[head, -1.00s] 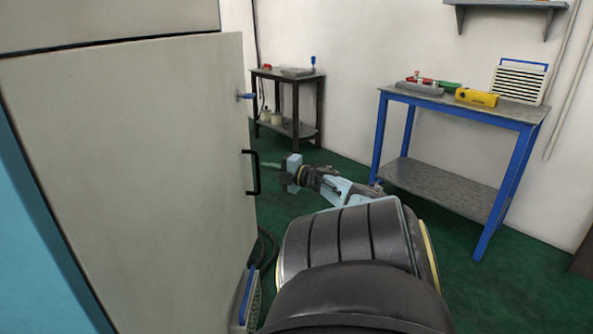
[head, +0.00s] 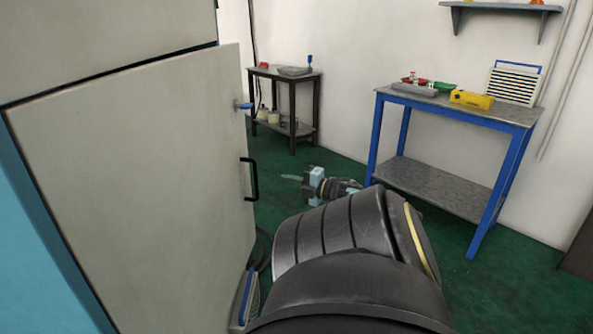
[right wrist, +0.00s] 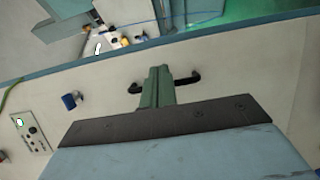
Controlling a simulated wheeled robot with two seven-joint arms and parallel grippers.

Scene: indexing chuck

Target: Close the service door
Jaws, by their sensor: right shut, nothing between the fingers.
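The service door (head: 130,180) is a large pale grey panel at the left of the head view. It stands swung out a little, its free edge jutting beyond the upper panel. It has a black bar handle (head: 250,180) and a blue latch (head: 243,105) near its free edge. My right gripper (head: 289,178) is shut and empty, right of the handle and apart from it in the head view. In the right wrist view, its greenish fingers (right wrist: 158,76) overlap the middle of the handle (right wrist: 188,80); contact cannot be told. My left gripper is out of view.
A blue-framed workbench (head: 450,105) with a yellow item stands at right. A dark small table (head: 284,75) stands behind. Green floor lies open between them. A blue-and-grey object (head: 245,297) lies by the door's foot. A small control panel (right wrist: 30,135) shows in the wrist view.

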